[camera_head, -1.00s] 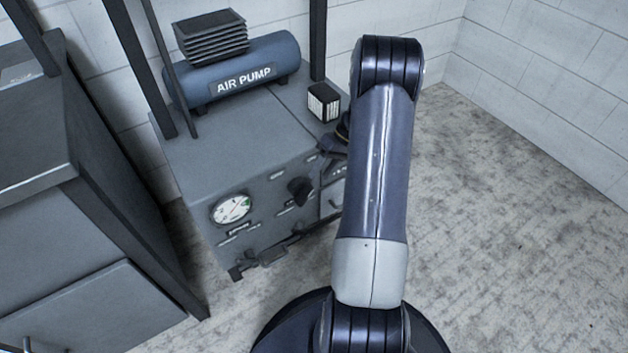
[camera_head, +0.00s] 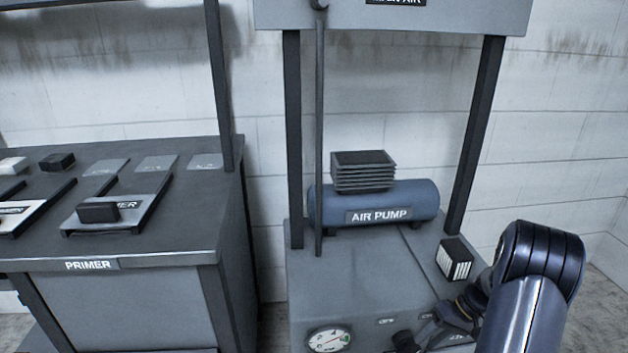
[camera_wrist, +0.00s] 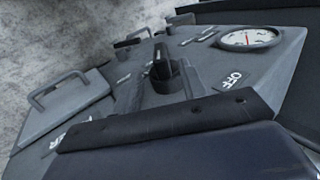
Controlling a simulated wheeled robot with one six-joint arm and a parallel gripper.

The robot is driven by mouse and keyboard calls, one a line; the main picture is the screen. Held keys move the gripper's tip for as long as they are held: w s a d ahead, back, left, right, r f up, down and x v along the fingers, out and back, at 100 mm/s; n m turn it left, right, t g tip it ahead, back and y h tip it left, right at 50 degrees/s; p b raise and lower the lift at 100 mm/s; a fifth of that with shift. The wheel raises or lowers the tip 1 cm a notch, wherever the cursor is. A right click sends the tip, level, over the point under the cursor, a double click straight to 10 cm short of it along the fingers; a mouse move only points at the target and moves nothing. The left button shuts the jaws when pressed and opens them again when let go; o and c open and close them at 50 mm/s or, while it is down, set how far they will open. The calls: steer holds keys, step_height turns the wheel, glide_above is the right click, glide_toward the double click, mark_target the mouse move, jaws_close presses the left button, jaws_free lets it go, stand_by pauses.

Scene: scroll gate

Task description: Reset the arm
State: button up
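My arm comes in from the lower right in the head view. My gripper (camera_head: 458,312) is a dark shape at its end, above the front of the air pump cabinet (camera_head: 340,275); whether its fingers are apart cannot be made out. A black knob (camera_head: 404,342) sits on the cabinet front, just left of and below the gripper.
A blue air pump tank (camera_head: 375,204) and a small black-and-white block (camera_head: 454,259) are on the cabinet top. A round gauge (camera_head: 329,339) is on its front. Dark posts (camera_head: 295,140) rise from the cabinet. A "PRIMER" bench (camera_head: 130,262) stands left.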

mark_target(420, 348)
steer(key=b+x, duration=0.1)
steer(key=x, duration=0.5)
steer(key=shift+r, duration=0.1)
steer(key=shift+h, duration=0.3)
